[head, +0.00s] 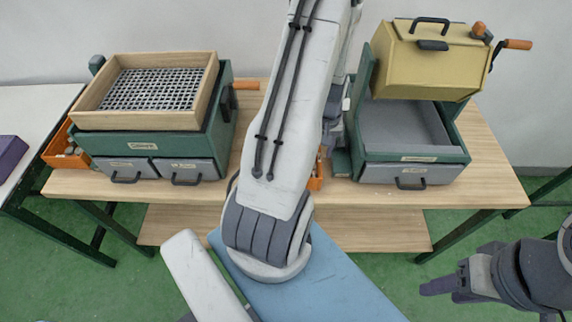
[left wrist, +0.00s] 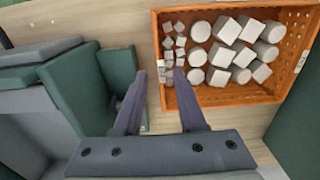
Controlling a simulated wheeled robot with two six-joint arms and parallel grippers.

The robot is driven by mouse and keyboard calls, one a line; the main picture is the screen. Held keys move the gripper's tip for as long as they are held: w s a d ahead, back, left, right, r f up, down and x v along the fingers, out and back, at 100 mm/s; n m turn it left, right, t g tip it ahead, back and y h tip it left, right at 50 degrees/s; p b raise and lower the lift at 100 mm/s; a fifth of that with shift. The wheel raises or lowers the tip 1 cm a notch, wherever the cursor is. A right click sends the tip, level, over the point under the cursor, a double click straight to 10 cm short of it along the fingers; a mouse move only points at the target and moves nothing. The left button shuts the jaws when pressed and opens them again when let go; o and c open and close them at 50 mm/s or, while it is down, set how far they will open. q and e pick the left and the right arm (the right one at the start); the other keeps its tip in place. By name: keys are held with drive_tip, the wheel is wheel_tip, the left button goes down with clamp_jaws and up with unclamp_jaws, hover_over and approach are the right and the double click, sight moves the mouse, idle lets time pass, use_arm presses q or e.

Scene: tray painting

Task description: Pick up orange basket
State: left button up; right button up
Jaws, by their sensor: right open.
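An orange basket (left wrist: 222,98) holds several pale round and square blocks in the left wrist view. My left gripper (left wrist: 160,72) is open, with its two dark fingers apart near the basket's left wall. Whether the fingers touch the wall, I cannot tell. In the head view, only a small piece of this orange basket (head: 317,178) shows on the table behind my left arm, which hides most of it and the left gripper. My right gripper (head: 440,286) is at the lower right, away from the table, open and empty.
A green machine with a sieve box (head: 148,120) stands at the left of the wooden table (head: 470,188). Another orange bin (head: 62,152) is beside it. A green machine with a yellow drum (head: 425,65) stands at the right.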

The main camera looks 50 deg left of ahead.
use_arm(q)
drive_tip(key=shift+f, duration=1.95)
drive_tip(key=shift+w, duration=0.1)
clamp_jaws()
